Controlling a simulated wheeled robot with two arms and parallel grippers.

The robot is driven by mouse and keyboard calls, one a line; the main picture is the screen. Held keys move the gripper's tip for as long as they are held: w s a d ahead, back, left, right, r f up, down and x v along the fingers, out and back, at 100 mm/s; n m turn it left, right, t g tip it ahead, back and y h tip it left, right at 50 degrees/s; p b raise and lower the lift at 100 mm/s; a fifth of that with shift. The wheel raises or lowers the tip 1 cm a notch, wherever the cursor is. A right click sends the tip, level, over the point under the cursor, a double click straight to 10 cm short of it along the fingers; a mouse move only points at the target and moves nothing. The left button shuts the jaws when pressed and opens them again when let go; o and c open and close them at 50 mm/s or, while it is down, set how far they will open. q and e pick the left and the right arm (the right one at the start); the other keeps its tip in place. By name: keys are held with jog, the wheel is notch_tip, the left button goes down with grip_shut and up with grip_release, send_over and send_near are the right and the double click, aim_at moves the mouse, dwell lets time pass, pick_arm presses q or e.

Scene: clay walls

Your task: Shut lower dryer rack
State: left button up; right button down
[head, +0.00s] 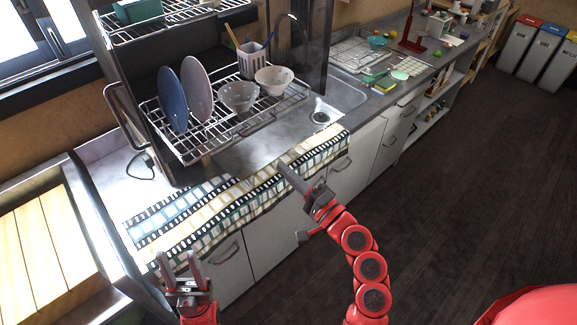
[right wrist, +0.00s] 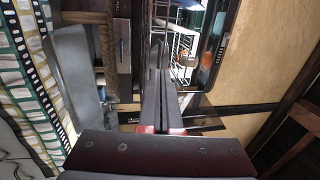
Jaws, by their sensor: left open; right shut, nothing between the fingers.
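The lower dryer rack (head: 196,150) is a wire rack pulled out of the dark dryer frame above the counter. It holds two upright plates (head: 197,88), two bowls (head: 239,96) and a white utensil cup (head: 251,61). My right gripper (head: 284,168) is shut and empty, in front of the rack and over the patterned towel. The right wrist view shows its closed fingers (right wrist: 162,85) pointing toward the rack wires (right wrist: 182,50), apart from them as far as I can tell. My left gripper (head: 180,268) is open and empty at the lower left, below the towel.
The striped towel (head: 215,205) lies along the counter's front edge. A sink (head: 335,97) is right of the rack. The upper rack (head: 180,12) is above. A wooden-slatted box (head: 45,245) stands at the left. Open floor (head: 450,190) lies to the right.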

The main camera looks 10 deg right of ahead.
jog(key=p+x, duration=0.3)
jog(key=x, duration=0.7)
jog(key=shift+w+a+p, duration=0.15)
jog(key=shift+w+p, duration=0.15)
jog(key=shift+w, duration=0.05)
jog(key=shift+w, duration=0.1)
